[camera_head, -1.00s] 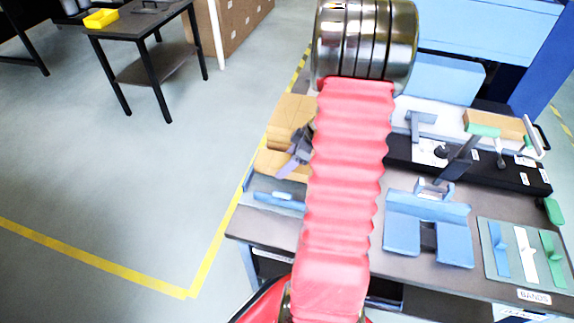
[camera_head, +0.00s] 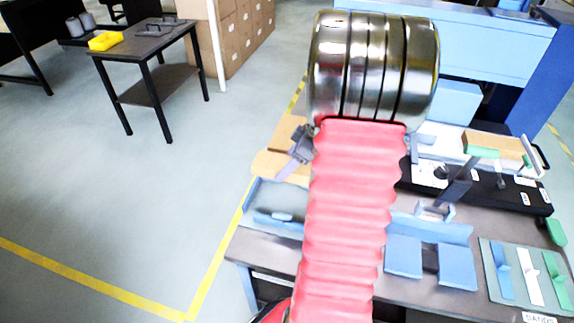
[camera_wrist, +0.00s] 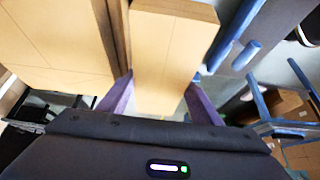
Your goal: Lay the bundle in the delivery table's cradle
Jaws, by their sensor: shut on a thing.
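My gripper (camera_head: 298,150) shows at the left edge of my red arm, which hides part of it. In the wrist view its purple fingers (camera_wrist: 160,100) are shut on a tan kraft bundle (camera_wrist: 172,50), one finger on each side. In the head view the tan bundle (camera_head: 280,165) shows partly behind my arm, over the near bench. A dark table (camera_head: 140,42) at the upper left carries a low dark grey holder (camera_head: 158,26) that looks like a cradle. That holder is empty and far from my gripper. The band on the bundle cannot be made out.
The near bench (camera_head: 265,248) carries a blue tray (camera_head: 262,200), a blue split holder (camera_head: 402,258), a black tool base (camera_head: 520,195) and a bands board (camera_head: 510,300). A yellow bin (camera_head: 105,41) sits on the dark table. Stacked boxes (camera_head: 235,40) stand behind. Open floor lies at left.

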